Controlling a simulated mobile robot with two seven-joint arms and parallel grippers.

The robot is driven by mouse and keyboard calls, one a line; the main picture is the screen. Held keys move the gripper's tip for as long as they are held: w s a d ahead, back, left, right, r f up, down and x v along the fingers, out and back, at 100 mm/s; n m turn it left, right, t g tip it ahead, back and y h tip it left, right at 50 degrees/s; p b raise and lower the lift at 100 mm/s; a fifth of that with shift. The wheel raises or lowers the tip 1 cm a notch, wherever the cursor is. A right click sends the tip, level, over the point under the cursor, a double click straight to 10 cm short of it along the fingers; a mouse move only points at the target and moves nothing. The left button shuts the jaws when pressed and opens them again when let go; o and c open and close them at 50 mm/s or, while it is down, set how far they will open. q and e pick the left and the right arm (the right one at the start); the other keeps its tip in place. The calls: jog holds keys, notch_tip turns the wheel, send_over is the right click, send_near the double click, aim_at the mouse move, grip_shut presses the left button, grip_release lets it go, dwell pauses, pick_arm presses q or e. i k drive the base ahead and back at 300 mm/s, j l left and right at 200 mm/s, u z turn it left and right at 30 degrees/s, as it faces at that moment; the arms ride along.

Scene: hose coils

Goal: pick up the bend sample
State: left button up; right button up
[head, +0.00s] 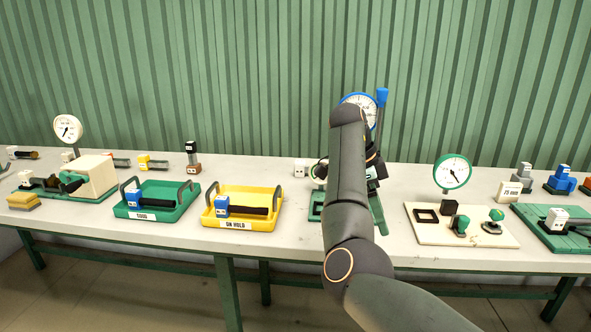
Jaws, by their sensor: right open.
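My right arm reaches in from the lower right over the bench. Its gripper (373,166) is open, beside a green stand with a blue-rimmed dial gauge (356,103) and a blue-handled lever (381,99). My own forearm hides most of this gripper and the stand's middle. I cannot make out for sure which thing is the bend sample; whatever sits at the stand is largely covered by my arm. Short black hose pieces with blue ends lie in the green GOOD tray (185,207) and the yellow ON HOLD tray (210,216). My left gripper is not in view.
On the right are a cream board (422,233) with small fittings, a green-rimmed gauge (452,171) and a green board (553,242). On the left are a cream block device (95,176) and a white gauge (67,129). Bench between yellow tray and stand is clear.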

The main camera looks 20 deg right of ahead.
aim_at(300, 169)
jog(key=i, duration=1.8)
